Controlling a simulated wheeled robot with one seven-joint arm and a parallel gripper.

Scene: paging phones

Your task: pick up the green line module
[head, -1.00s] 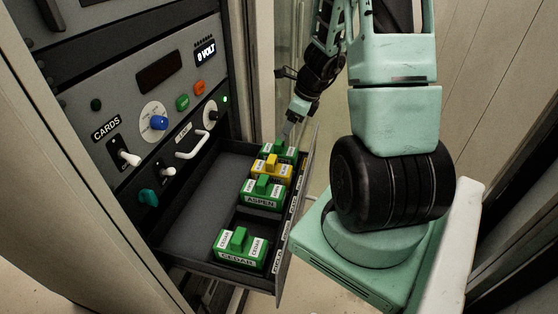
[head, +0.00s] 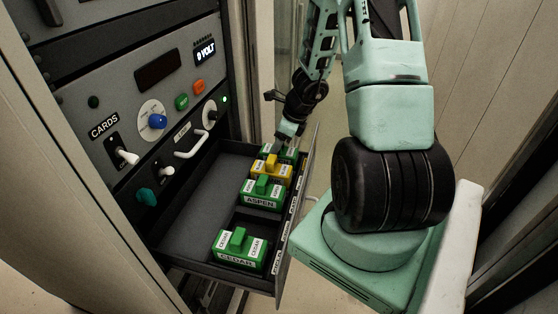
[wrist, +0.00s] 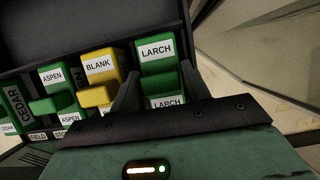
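In the open drawer is a row of modules. The green LARCH module (wrist: 155,50) is at the far end, partly hidden by my gripper in the head view (head: 291,152). Beside it are a yellow BLANK module (wrist: 98,64), then a green ASPEN module (wrist: 52,76). A green CEDAR module (head: 238,251) sits apart at the near end. My gripper (wrist: 160,78) is over LARCH, its fingers apart on either side of the raised green grip. Whether they touch it is hard to tell. In the head view my gripper (head: 286,138) is low at the drawer's far end.
The drawer (head: 195,215) stands out from a grey panel with a white handle (head: 191,143), switches and knobs. Its labelled front wall runs along the modules. There is an empty slot between ASPEN and CEDAR, and the wide left part of the drawer is bare.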

